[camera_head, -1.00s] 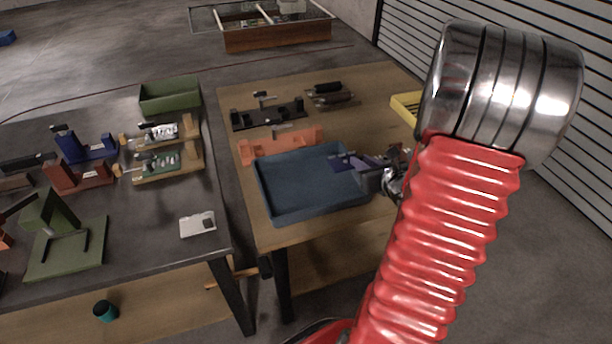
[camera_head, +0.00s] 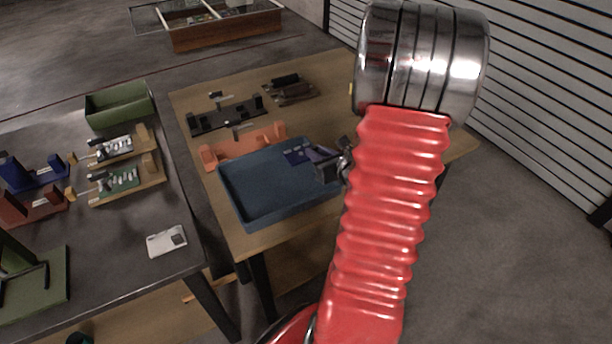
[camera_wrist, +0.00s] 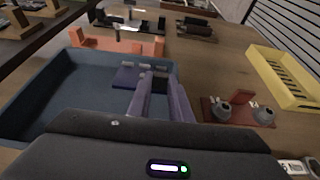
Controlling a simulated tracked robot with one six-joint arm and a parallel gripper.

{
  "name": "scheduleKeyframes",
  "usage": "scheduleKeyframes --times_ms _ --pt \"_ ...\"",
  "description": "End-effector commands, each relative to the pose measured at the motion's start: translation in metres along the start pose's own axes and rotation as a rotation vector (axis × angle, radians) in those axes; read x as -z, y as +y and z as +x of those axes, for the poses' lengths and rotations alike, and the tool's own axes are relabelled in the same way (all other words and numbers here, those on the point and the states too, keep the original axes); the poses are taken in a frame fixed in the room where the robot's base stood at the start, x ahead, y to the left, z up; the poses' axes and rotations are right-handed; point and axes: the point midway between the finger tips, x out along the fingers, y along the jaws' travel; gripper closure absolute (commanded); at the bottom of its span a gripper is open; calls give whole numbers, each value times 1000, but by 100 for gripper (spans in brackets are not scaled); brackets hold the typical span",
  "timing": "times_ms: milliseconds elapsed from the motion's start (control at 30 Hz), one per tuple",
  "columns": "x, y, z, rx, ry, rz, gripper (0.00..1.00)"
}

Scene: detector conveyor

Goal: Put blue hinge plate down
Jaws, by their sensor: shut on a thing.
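The blue hinge plate (camera_head: 298,155) is at the tips of my gripper (camera_head: 318,155), over the right part of a blue tray. In the wrist view the blue hinge plate (camera_wrist: 127,77) shows as a dark blue flat piece with small knuckles along its far edge. My gripper (camera_wrist: 158,80) is shut on it with its purple fingers. The blue tray (camera_head: 238,215) stands on the wooden table. I cannot tell whether the plate touches the tray floor. My red arm hides the table to the right in the head view.
An orange fixture (camera_head: 240,143) and a black fixture (camera_head: 225,115) stand behind the tray. In the wrist view a yellow tray (camera_wrist: 283,78) and a reddish plate with grey knobs (camera_wrist: 238,108) lie to the right. A dark table (camera_head: 120,255) with fixtures stands left.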

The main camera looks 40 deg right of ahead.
Motion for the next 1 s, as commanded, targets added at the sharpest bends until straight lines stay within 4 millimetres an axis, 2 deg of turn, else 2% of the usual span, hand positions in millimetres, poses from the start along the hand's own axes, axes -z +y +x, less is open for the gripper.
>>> scheduleKeyframes --times_ms 100,300,767,1000 --pt "15 0 6 0 2 3 100" --pt "33 -1 14 1 1 2 100" --pt "38 -1 16 2 0 0 100" --pt "57 -1 23 2 2 3 100"
